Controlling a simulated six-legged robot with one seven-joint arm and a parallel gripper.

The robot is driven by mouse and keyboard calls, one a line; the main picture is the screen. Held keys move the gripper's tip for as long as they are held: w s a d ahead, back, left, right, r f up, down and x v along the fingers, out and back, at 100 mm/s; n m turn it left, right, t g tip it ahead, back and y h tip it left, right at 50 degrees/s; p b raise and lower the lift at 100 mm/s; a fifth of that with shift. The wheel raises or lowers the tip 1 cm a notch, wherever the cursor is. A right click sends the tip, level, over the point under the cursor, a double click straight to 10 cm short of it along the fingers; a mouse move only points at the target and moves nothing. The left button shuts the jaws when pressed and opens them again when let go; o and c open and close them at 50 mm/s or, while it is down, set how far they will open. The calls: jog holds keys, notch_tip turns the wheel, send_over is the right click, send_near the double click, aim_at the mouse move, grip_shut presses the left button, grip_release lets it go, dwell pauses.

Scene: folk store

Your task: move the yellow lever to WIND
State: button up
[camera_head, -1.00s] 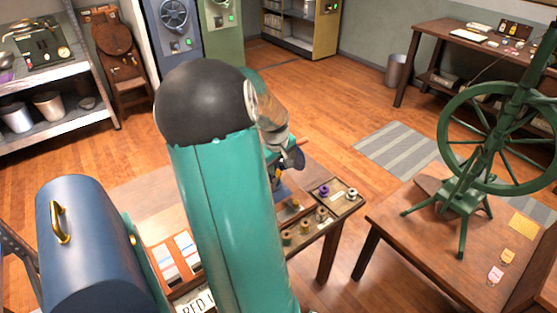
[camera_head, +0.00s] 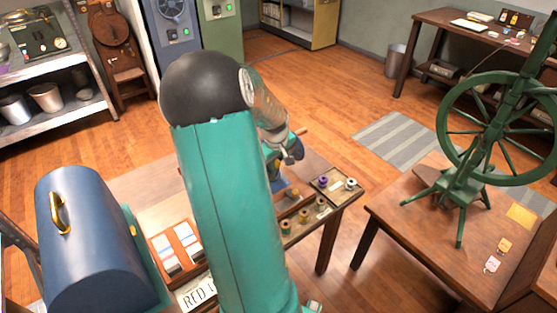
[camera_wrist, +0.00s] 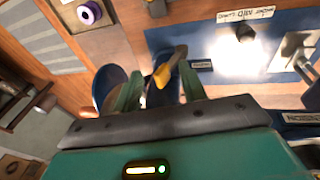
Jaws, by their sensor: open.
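The yellow lever (camera_wrist: 166,70) shows between the fingertips, nearer the right finger. I cannot tell whether that finger touches it. The lever slants up toward a dark end, beside a blue panel (camera_wrist: 215,85). A white label (camera_wrist: 245,14) with upside-down print is at the panel's edge; I cannot read it surely.
A tray of thread spools (camera_head: 337,184) is at the table's right edge. A blue case with a brass handle (camera_head: 85,245) stands at left. A green spinning wheel (camera_head: 490,130) stands on a separate table (camera_head: 420,235) at right. Wooden floor lies between.

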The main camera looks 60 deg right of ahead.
jog(key=shift+a, duration=0.1)
jog(key=shift+w+a+f, duration=0.1)
jog(key=shift+w+a, duration=0.3)
jog(key=shift+a, duration=0.4)
jog(key=shift+w+a+f, duration=0.1)
jog(key=shift+w+a, duration=0.3)
jog(key=shift+a, duration=0.35)
jog(key=shift+w+a+f, duration=0.1)
jog(key=shift+w+a, duration=0.3)
jog(key=shift+a, duration=0.4)
jog(key=shift+s+d+r, duration=0.2)
jog(key=shift+d+r, duration=0.1)
jog(key=shift+d, duration=0.25)
jog(key=v, duration=0.8)
dwell(0.7)
